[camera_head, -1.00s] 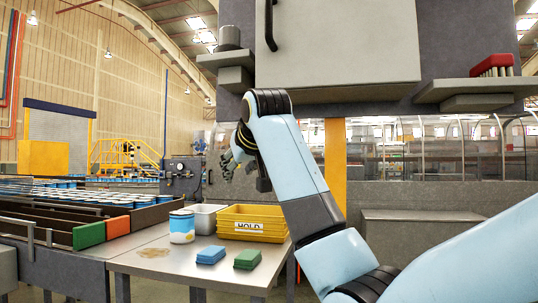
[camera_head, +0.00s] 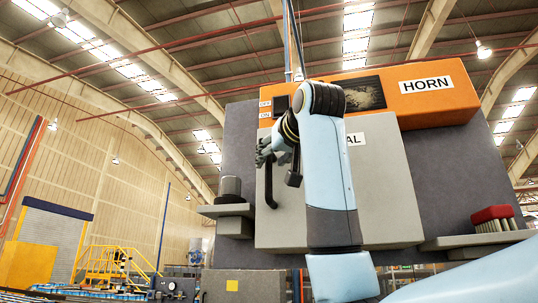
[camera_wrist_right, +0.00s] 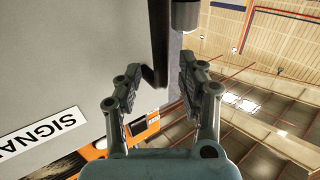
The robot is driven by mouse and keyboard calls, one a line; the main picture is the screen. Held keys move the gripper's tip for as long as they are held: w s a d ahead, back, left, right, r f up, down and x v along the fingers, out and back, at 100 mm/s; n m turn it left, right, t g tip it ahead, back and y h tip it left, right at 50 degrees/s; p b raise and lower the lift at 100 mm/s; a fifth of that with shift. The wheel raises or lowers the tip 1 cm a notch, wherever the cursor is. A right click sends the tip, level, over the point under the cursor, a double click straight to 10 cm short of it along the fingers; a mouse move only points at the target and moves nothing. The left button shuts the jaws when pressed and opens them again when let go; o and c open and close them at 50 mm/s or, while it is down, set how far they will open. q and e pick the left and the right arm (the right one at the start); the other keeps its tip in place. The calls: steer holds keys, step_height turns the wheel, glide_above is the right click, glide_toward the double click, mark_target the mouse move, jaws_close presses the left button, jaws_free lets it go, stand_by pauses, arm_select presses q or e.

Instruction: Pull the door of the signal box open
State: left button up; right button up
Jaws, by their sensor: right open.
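The signal box door (camera_head: 390,190) is a light grey panel, seen flat and shut on the dark grey box front. Its label is partly hidden by my right arm in the head view; the wrist view shows "SIGNA" on the door (camera_wrist_right: 60,70). A black bar handle (camera_head: 270,185) stands upright at the door's left edge. My right gripper (camera_head: 266,152) is open at the handle's upper part. In the right wrist view the dark handle (camera_wrist_right: 159,45) runs down between the spread fingertips (camera_wrist_right: 160,88); contact cannot be told. My left gripper is out of view.
An orange HORN unit (camera_head: 430,95) tops the box. A left shelf (camera_head: 226,211) carries a dark grey cylinder (camera_head: 230,187). A right shelf (camera_head: 470,241) bears a red-topped brush (camera_head: 492,215). Open hall space lies left of the box.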

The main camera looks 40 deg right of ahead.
steer(key=shift+p+x, duration=0.3)
steer(key=shift+x, duration=1.05)
jaws_close()
steer(key=shift+a, duration=0.1)
